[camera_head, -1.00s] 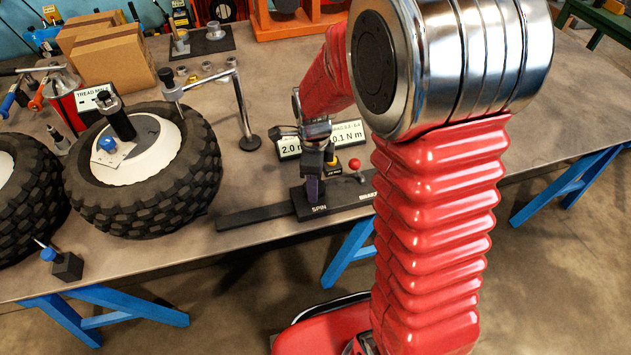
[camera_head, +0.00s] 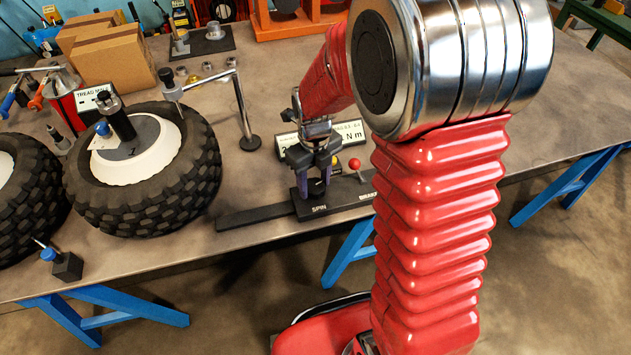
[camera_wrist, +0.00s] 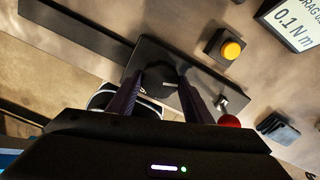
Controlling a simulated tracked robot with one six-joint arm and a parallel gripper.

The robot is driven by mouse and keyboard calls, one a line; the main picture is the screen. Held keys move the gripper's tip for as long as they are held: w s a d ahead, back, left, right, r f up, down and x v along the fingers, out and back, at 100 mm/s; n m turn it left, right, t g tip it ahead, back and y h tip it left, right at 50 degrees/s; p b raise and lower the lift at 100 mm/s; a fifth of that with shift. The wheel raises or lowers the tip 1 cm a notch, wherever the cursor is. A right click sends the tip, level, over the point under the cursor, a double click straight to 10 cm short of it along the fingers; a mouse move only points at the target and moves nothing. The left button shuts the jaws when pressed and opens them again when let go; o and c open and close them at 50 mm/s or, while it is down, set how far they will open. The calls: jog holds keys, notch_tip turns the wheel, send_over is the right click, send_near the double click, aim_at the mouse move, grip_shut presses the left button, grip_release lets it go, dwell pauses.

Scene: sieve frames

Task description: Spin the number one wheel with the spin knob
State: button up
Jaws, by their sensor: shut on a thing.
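The number one wheel (camera_head: 143,205) lies flat on the bench, a knobbly black tyre with a white hub (camera_head: 120,168). A grey disc marked 1 and a small blue knob show on the hub. The SPIN control sits on a black base (camera_head: 320,208) at the bench's front edge. My gripper (camera_head: 315,188) points down over it, its purple-grey fingers one on each side. In the wrist view the fingers are shut on the dark spin knob (camera_wrist: 160,83), which is partly hidden between them.
A red-topped BRAKE lever (camera_head: 355,164) stands right of my gripper. A yellow button (camera_wrist: 231,50) and a readout sign (camera_wrist: 293,20) are close by. A metal post (camera_head: 243,115) stands beside the wheel. Another wheel (camera_head: 25,185) is at the left.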

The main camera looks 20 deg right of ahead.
aim_at(314, 185)
jog(key=shift+w, duration=0.1)
dwell(0.4)
jog(key=o, duration=1.1)
jog(key=shift+c, duration=0.2)
jog(key=shift+r, duration=0.15)
notch_tip(314, 185, up, 13)
jog(key=shift+r, duration=0.2)
